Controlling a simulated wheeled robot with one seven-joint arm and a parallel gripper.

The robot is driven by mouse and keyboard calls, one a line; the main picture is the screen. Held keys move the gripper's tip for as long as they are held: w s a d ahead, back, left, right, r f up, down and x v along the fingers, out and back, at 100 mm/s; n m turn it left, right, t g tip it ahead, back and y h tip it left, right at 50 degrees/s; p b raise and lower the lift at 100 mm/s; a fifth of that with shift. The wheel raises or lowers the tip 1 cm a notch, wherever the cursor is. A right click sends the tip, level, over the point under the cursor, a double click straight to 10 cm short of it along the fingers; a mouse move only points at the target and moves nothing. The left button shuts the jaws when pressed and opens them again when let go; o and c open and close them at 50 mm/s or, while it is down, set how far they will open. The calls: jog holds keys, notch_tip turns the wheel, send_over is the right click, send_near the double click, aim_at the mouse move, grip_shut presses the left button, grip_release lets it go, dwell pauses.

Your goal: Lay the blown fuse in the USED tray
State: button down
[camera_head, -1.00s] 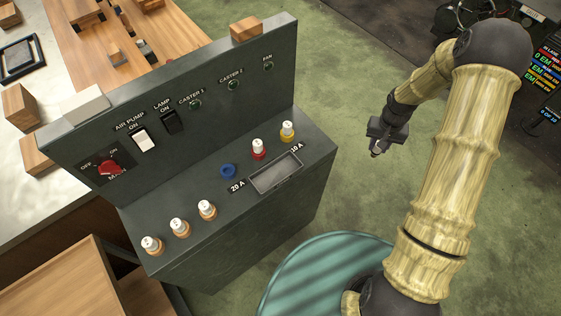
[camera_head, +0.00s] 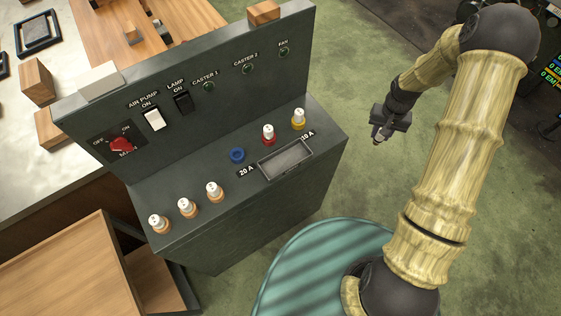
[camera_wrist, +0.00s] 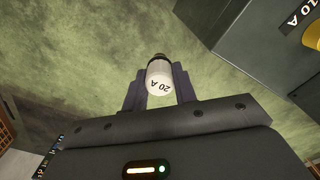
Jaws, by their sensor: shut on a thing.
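My gripper (camera_head: 378,138) is off to the right of the dark fuse panel (camera_head: 245,205), over open floor and apart from the panel. In the wrist view it is shut on a fuse (camera_wrist: 159,81) with a white body marked 20 A and a darker far end. Whether the fuse is blown does not show. A shallow grey rectangular tray (camera_head: 286,159) lies in the panel's top, between the 20 A and 10 A labels. No USED lettering can be read on it. Left of it is a blue socket (camera_head: 237,155) with no fuse in it.
White-topped fuses stand in a red socket (camera_head: 268,134), a yellow socket (camera_head: 298,119) and a row of orange sockets (camera_head: 187,208). The upright panel behind carries a red main switch (camera_head: 121,145). A round teal surface (camera_head: 315,265) is in front. Floor between gripper and panel is clear.

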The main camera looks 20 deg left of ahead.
jog(key=s+a+r+m+b, duration=0.1)
jog(key=s+a+r+b, duration=0.1)
jog(key=a, duration=0.6)
jog(key=s+a+r+m+b, duration=0.1)
jog(key=s+a+r+m, duration=0.1)
jog(key=s+a, duration=0.3)
jog(key=s+a+r+m+b, duration=0.2)
jog(key=s+a+r, duration=0.1)
jog(key=a, duration=0.8)
jog(key=shift+s+a+r+b, duration=0.2)
jog(key=shift+a+r+b, duration=0.05)
jog(key=shift+r+b, duration=0.1)
jog(key=shift+w, duration=0.1)
notch_tip(320, 180, down, 6)
jog(key=shift+r+p, duration=0.1)
jog(key=shift+p, duration=0.55)
